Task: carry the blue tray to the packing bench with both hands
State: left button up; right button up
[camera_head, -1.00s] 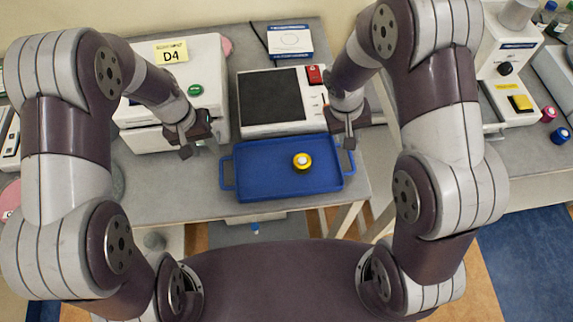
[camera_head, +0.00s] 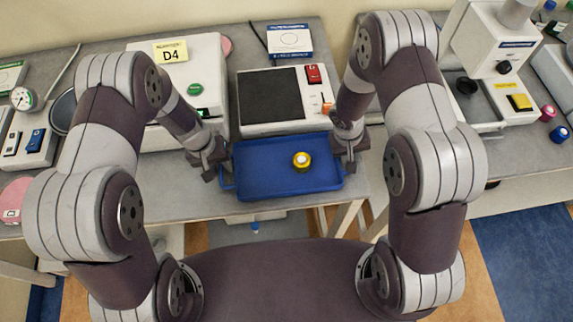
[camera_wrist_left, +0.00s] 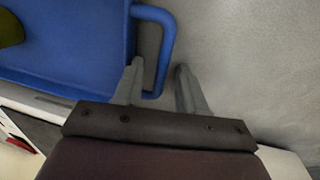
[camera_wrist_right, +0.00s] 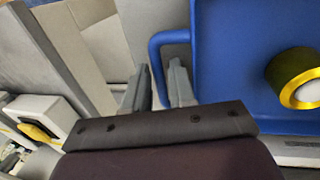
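The blue tray (camera_head: 262,186) lies flat near the front edge of the grey bench, with a handle at each short side. A yellow round item with a white top (camera_head: 302,160) stands on it, right of centre. My left gripper (camera_head: 214,174) is at the tray's left handle. In the left wrist view its fingers are apart, with the handle (camera_wrist_left: 166,45) between them. My right gripper (camera_head: 348,165) is at the right handle. In the right wrist view its fingers are apart, with that handle (camera_wrist_right: 155,62) between them. The head view largely hides the right handle behind the gripper.
A white device with a dark plate and red switch (camera_head: 272,95) stands just behind the tray. A white box marked D4 (camera_head: 197,60) stands behind left. Another bench with a white instrument (camera_head: 500,45) is at right, across a gap. Blue floor (camera_head: 530,245) shows at lower right.

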pick_arm(q)
jog(key=c, duration=0.5)
pick_arm(e)
grip_shut()
pick_arm(q)
grip_shut()
jog(key=shift+r, duration=0.1)
pick_arm(e)
jog(key=shift+r, duration=0.1)
